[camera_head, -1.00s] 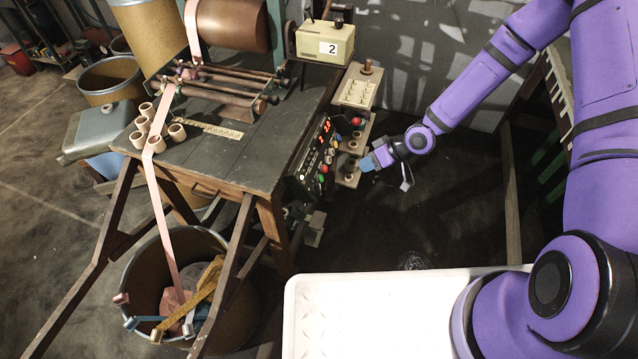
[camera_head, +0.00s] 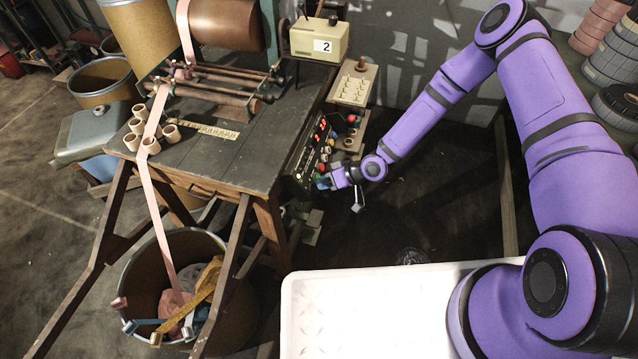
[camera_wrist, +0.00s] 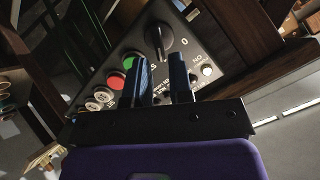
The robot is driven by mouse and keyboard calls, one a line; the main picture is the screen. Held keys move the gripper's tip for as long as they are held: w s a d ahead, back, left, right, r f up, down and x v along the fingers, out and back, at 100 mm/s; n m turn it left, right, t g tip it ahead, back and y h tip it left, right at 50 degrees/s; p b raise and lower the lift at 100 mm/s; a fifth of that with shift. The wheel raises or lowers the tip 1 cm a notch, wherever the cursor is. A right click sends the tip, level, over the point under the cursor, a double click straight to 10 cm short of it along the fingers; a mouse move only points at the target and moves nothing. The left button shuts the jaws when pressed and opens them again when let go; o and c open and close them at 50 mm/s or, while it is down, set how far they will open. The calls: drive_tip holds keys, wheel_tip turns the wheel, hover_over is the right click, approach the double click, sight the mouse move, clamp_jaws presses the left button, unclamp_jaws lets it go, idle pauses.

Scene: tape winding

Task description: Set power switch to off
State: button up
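The control panel (camera_head: 308,150) is on the right side of the wooden machine table, with a lit red readout. In the wrist view, the panel (camera_wrist: 205,40) carries a black rotary knob (camera_wrist: 158,38) with a "0" printed beside it. A green button (camera_wrist: 130,62), a red button (camera_wrist: 115,82) and pale buttons (camera_wrist: 100,97) lie to its left. I cannot read which control is the power switch. My gripper (camera_head: 323,182) is close to the panel's lower end. In the wrist view its two dark blue fingers (camera_wrist: 159,60) are apart, just below the knob, with nothing seen held between them.
A small white knob (camera_wrist: 207,70) is at the panel's right side. A tray with small pegs (camera_head: 353,88) and a box marked 2 (camera_head: 320,40) stand behind the panel. A drum with tape (camera_head: 215,245) stands below the table. The dark floor right of my gripper is clear.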

sight(312, 188)
drive_tip(key=shift+x, duration=1.3)
drive_tip(key=shift+c, duration=0.2)
clamp_jaws()
drive_tip(key=shift+n, duration=0.3)
drive_tip(key=shift+s+a+r+n, duration=0.1)
drive_tip(key=shift+s+n, duration=0.05)
drive_tip(key=shift+n, duration=0.95)
drive_tip(key=n, duration=0.2)
drive_tip(key=n+t, duration=0.1)
drive_tip(key=n, duration=0.1)
drive_tip(key=shift+s+a+h, duration=0.15)
drive_tip(key=shift+s+h, duration=0.05)
drive_tip(key=shift+h, duration=0.2)
drive_tip(key=n, duration=0.2)
drive_tip(key=n+t, duration=0.1)
drive_tip(key=n, duration=0.2)
drive_tip(key=shift+s+n, duration=0.35)
drive_tip(key=shift+n, duration=0.05)
